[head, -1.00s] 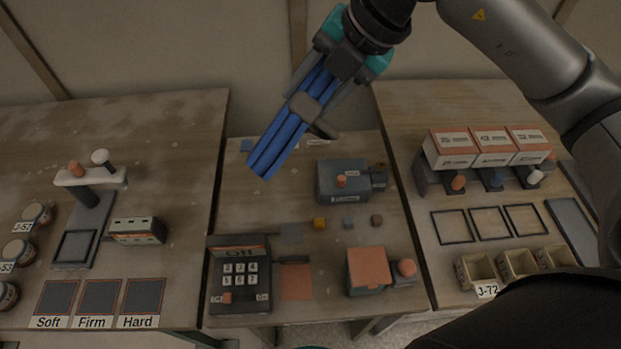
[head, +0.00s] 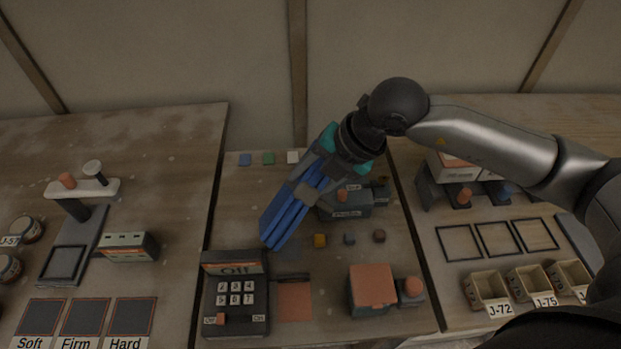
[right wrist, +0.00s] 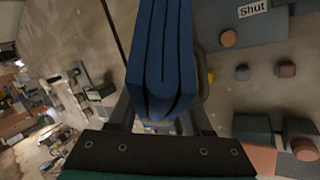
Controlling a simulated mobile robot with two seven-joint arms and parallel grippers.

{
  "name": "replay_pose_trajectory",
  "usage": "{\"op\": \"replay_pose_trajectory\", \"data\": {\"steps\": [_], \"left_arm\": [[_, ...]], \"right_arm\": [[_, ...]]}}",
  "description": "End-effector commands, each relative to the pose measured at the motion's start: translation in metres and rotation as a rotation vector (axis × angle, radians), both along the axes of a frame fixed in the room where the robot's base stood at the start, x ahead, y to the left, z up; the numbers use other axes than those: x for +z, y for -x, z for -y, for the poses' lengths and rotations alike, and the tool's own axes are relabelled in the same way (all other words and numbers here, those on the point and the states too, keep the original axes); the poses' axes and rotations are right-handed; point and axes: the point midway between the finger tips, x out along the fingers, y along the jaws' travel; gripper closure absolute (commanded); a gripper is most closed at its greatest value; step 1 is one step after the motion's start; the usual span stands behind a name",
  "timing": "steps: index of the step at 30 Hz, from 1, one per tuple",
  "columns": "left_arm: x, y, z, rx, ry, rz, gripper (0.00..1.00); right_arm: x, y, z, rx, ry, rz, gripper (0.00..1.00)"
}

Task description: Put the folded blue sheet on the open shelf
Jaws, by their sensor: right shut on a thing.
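The folded blue sheet (head: 288,217) is a long, layered blue bundle. My right gripper (head: 308,188) is shut on it and holds it tilted above the middle table, its free end pointing down and left in the head view. The sheet's folded layers (right wrist: 162,60) fill the middle of the right wrist view, between the fingers. A grey box with an orange knob (head: 345,205) sits partly hidden behind the gripper; the right wrist view shows a label "Shut" beside its knob. I cannot make out an open shelf for certain. My left gripper is not in view.
A keypad box marked "Off" (head: 235,300) stands at the front left of the middle table. An orange-topped box (head: 371,290) stands front right. Small blocks (head: 320,240) lie between. The left table holds a stand (head: 75,225); the right table holds frames and bins (head: 487,290).

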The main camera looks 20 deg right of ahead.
Motion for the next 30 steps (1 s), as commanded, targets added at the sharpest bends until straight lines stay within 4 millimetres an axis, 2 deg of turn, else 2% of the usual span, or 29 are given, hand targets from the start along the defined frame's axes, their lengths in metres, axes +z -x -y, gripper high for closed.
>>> {"op": "replay_pose_trajectory", "data": {"steps": [7, 8, 15, 25, 30], "left_arm": [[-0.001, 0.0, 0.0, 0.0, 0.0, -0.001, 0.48], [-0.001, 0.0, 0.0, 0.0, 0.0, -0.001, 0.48], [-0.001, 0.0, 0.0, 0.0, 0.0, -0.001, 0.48], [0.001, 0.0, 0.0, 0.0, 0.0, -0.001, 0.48], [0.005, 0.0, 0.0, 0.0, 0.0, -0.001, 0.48]], "right_arm": [[0.001, -0.001, -0.001, 0.0, -0.002, 0.005, 1.0], [-0.001, 0.0, 0.0, 0.0, -0.001, 0.001, 0.49], [0.0, 0.0, 0.0, 0.0, -0.001, 0.001, 0.22], [0.002, 0.0, 0.0, -0.001, 0.0, 0.001, 0.2], [0.023, 0.008, 0.01, -0.001, 0.003, 0.003, 0.2]]}}
